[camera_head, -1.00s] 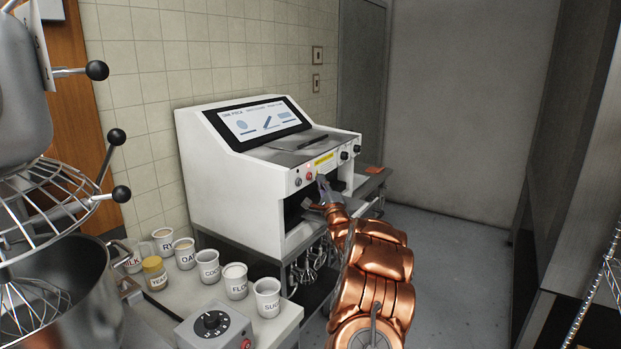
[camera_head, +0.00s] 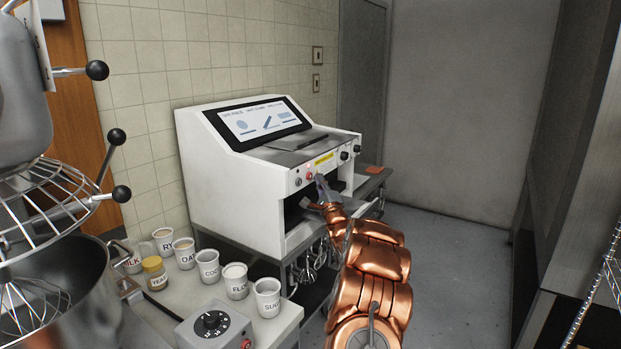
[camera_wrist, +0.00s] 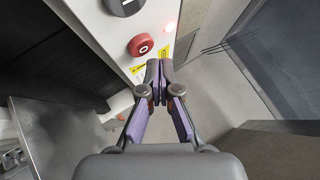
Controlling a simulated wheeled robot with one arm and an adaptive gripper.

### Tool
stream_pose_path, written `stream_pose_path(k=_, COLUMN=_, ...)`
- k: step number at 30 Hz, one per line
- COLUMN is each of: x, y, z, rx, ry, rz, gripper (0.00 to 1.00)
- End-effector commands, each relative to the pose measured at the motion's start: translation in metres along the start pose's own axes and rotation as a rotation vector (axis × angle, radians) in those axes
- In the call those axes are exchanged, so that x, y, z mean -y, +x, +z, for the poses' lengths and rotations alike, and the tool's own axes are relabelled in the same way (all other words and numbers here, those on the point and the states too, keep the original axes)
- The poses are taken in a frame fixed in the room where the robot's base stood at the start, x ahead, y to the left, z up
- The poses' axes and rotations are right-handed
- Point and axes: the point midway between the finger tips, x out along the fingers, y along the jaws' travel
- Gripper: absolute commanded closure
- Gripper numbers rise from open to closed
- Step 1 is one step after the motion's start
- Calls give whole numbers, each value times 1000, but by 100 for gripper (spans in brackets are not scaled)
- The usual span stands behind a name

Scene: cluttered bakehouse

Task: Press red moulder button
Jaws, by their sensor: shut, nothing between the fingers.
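The white moulder (camera_head: 235,185) stands against the tiled wall, with a tilted screen on top. Its red button (camera_head: 309,176) sits on the front panel, left of a yellow label. My gripper (camera_head: 321,178) is at the front panel, just right of the red button. In the wrist view my gripper (camera_wrist: 157,68) is shut and empty, its tips right of and below the button. The tips look apart from the button; the depth gap is hard to judge.
Several labelled cups (camera_head: 209,266) and a dial box (camera_head: 215,328) stand on the counter at lower left. A mixer with a wire guard (camera_head: 45,222) fills the left edge. The floor (camera_head: 455,262) at right is clear.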

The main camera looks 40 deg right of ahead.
Motion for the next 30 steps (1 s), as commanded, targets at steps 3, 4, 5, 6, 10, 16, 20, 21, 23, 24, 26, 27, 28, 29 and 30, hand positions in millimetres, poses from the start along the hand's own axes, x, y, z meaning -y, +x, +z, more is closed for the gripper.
stream_pose_path(k=3, x=0, y=0, z=0, rx=0, ry=0, rz=0, gripper=100)
stream_pose_path(k=4, x=0, y=0, z=0, rx=0, ry=0, rz=0, gripper=100)
stream_pose_path(k=5, x=0, y=0, z=0, rx=0, ry=0, rz=0, gripper=100)
stream_pose_path(k=6, x=0, y=0, z=0, rx=0, ry=0, rz=0, gripper=100)
stream_pose_path(k=10, x=0, y=0, z=0, rx=0, ry=0, rz=0, gripper=100)
stream_pose_path(k=16, x=0, y=0, z=0, rx=0, ry=0, rz=0, gripper=100)
stream_pose_path(k=20, x=-2, y=2, z=2, rx=1, ry=0, rz=0, gripper=100)
stream_pose_path(k=21, x=-2, y=2, z=2, rx=1, ry=0, rz=0, gripper=100)
stream_pose_path(k=23, x=-3, y=4, z=4, rx=2, ry=0, rz=-1, gripper=100)
stream_pose_path(k=24, x=-4, y=5, z=4, rx=2, ry=0, rz=0, gripper=100)
stream_pose_path(k=26, x=-4, y=6, z=5, rx=2, ry=0, rz=0, gripper=100)
stream_pose_path(k=27, x=-5, y=6, z=5, rx=1, ry=0, rz=0, gripper=100)
stream_pose_path(k=28, x=-4, y=6, z=5, rx=1, ry=0, rz=0, gripper=100)
stream_pose_path(k=29, x=-4, y=6, z=5, rx=1, ry=0, rz=0, gripper=100)
stream_pose_path(k=30, x=-4, y=6, z=5, rx=1, ry=0, rz=0, gripper=100)
